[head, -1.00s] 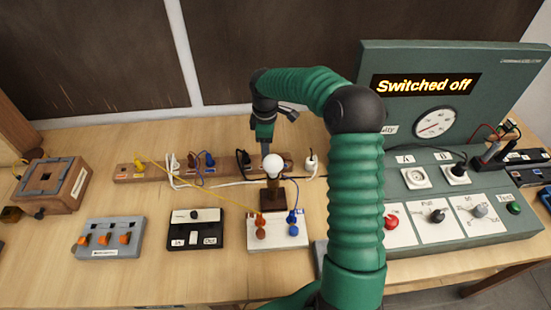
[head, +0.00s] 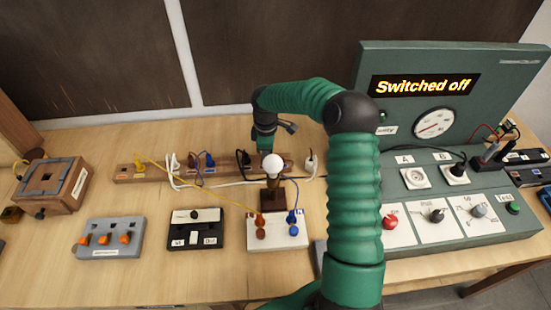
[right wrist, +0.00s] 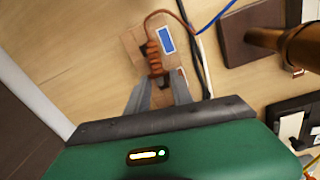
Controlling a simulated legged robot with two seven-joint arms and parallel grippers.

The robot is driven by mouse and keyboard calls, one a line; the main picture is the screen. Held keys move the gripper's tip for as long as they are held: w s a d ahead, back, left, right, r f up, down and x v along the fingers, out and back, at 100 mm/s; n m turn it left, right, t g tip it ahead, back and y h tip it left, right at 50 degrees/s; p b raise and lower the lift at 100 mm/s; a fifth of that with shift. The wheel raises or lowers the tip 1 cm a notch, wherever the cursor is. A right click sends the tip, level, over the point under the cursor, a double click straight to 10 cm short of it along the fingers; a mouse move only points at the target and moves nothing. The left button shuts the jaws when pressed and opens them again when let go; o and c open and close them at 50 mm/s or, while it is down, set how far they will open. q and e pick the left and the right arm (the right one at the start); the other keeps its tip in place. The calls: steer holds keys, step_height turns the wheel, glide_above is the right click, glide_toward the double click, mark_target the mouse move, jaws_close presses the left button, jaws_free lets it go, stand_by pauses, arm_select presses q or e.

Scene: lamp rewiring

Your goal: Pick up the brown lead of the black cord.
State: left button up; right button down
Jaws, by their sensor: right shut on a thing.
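My right gripper (right wrist: 160,92) is shut on the brown lead (right wrist: 153,55) in the right wrist view. The lead has a ribbed brown end between the fingertips, and its thin brown wire loops up and to the right. A blue wire (right wrist: 214,20) and the black cord (right wrist: 190,50) run beside it. In the head view my right gripper (head: 264,140) points down behind the lamp's white bulb (head: 272,161), which hides its fingertips and the lead. My left gripper is not in view.
The lamp's dark base (head: 273,194) stands in front of the wooden socket strip (head: 125,173). A white terminal block (head: 260,243) with brown and blue plugs is nearer. The green test panel (head: 520,225) reads "Switched off".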

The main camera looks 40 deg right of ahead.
step_height(320, 180, up, 10)
steer(key=s+a+f+m, duration=0.1)
steer(key=a+m, duration=0.1)
steer(key=a, duration=0.6)
steer(key=s+a+f+m, duration=0.2)
steer(key=a+m, duration=0.1)
steer(key=a, duration=0.6)
steer(key=s+a+f+m, duration=0.1)
steer(key=a+f+m, duration=0.1)
steer(key=a, duration=0.7)
steer(key=shift+s+m+g, duration=0.3)
steer(key=shift+s+m, duration=0.05)
steer(key=shift+m, duration=0.05)
steer(key=w+d+r+n, duration=0.2)
steer(key=d+n, duration=0.2)
steer(key=d, duration=0.9)
steer(key=w+d+r+n, duration=0.2)
steer(key=d+r+n, duration=0.1)
steer(key=d, duration=1)
steer(key=shift+w+n, duration=0.35)
steer(key=shift+n, duration=0.05)
